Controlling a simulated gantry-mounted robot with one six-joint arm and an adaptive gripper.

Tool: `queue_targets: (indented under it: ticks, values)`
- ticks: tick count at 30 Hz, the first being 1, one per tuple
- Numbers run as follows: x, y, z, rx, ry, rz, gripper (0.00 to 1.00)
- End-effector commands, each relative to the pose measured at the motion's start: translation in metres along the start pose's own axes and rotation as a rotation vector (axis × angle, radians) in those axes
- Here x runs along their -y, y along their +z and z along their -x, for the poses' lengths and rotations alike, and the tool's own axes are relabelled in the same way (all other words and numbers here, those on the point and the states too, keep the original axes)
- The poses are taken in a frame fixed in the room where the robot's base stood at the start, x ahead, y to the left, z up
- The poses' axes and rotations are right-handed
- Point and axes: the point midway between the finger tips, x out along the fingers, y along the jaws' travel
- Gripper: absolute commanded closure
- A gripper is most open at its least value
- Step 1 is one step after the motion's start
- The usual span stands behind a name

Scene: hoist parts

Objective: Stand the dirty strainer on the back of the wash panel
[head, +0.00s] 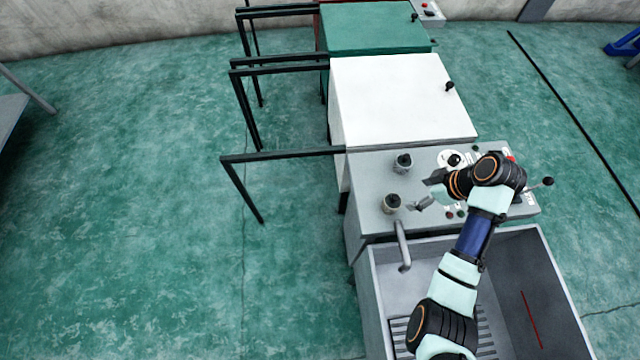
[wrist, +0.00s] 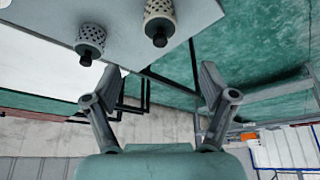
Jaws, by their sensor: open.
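The wash panel (head: 365,175) is the grey top behind the sink. Two perforated strainers with black knobs stand upright on its left part. The nearer one (head: 392,204) looks beige and stained, likely the dirty strainer; in the wrist view it is the right one (wrist: 159,17). The farther one (head: 403,163) looks cleaner and grey; it is the left one in the wrist view (wrist: 91,37). My gripper (head: 425,192) is open and empty, above the panel just right of both strainers, touching neither. Its spread fingers also show in the wrist view (wrist: 161,75).
A sink basin (head: 550,265) with a curved spout (head: 401,245) lies in front of the panel. A white disc with a black knob (head: 454,160) and a red button (head: 511,158) are near my wrist. A white cabinet (head: 395,95) stands behind, with black rails (head: 285,155) to the left.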

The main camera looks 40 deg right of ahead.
Motion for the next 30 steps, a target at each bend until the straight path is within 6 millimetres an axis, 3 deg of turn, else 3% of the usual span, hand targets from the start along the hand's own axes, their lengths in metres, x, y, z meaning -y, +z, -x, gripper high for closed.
queue_targets:
  ticks: [5,8,11,13,15,18,21,24,30]
  values:
    - [0.003,-0.008,-0.002,0.0,0.007,0.003,0.17]
    - [0.027,-0.052,-0.013,-0.003,0.058,0.011,0.17]
    - [0.086,-0.132,-0.022,-0.058,0.159,0.008,0.17]
    - [0.146,-0.188,-0.018,-0.15,0.225,-0.006,0.17]
    - [0.21,-0.23,-0.003,-0.274,0.26,-0.032,0.17]
    - [0.293,-0.265,0.03,-0.458,0.251,-0.079,0.17]
    - [0.349,-0.277,0.062,-0.597,0.206,-0.124,0.17]
    - [0.376,-0.28,0.081,-0.67,0.171,-0.154,0.17]
    - [0.381,-0.281,0.086,-0.687,0.163,-0.166,0.17]
